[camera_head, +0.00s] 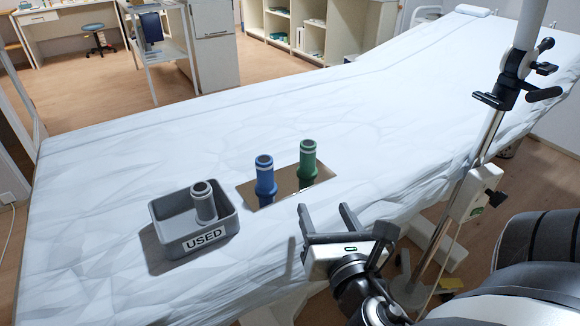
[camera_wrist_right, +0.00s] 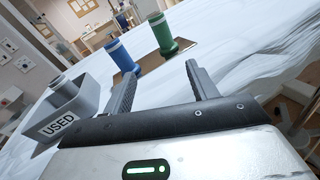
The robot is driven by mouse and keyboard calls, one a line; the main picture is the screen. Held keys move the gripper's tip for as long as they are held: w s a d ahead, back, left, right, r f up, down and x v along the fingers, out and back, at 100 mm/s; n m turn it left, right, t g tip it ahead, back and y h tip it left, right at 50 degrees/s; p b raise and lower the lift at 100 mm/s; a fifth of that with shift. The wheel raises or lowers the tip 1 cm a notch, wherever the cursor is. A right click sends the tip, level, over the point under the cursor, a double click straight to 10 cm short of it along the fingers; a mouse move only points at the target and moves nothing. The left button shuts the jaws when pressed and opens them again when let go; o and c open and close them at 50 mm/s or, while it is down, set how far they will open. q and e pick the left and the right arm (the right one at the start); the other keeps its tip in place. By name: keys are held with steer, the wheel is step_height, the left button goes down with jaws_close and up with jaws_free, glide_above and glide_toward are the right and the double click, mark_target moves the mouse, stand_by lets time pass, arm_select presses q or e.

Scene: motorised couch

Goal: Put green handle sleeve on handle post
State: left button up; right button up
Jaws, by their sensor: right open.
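The green handle sleeve (camera_head: 307,163) stands upright at the right end of a brown tray (camera_head: 286,197) on the couch. It also shows in the right wrist view (camera_wrist_right: 162,35), beyond the finger tips. My right gripper (camera_head: 326,212) is open and empty, in front of the tray and apart from the sleeve; its fingers also show in the right wrist view (camera_wrist_right: 163,72). A metal pole (camera_head: 471,180) with black clamps (camera_head: 510,85) rises at the right; I cannot tell which part is the handle post. My left gripper is not in view.
A blue sleeve (camera_head: 265,178) stands left of the green one on the same tray. A grey bin (camera_head: 170,243) marked USED holds a grey sleeve (camera_head: 204,203). The white-covered couch (camera_head: 400,100) is clear behind the tray.

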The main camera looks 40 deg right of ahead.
mark_target(310, 160)
steer(key=shift+w+d+r+n+t+h, duration=0.15)
steer(key=shift+w+d+r+n+h, duration=0.1)
steer(key=shift+w+d+r+n, duration=0.25)
steer(key=shift+w+d+r+n+t+h, duration=0.15)
steer(key=shift+w+d+n+h, duration=0.25)
steer(key=shift+w, duration=0.3)
steer(key=x, duration=0.3)
steer(key=p+x, duration=0.1)
steer(key=x, duration=0.3)
steer(key=shift+w+d+f, duration=0.15)
steer(key=shift+w+f, duration=0.05)
steer(key=shift+w, duration=0.05)
steer(key=shift+f+x, duration=0.15)
steer(key=shift+x, duration=1.35)
steer(key=shift+f+x, duration=0.2)
steer(key=shift+x, duration=1.25)
steer(key=c, duration=1.1)
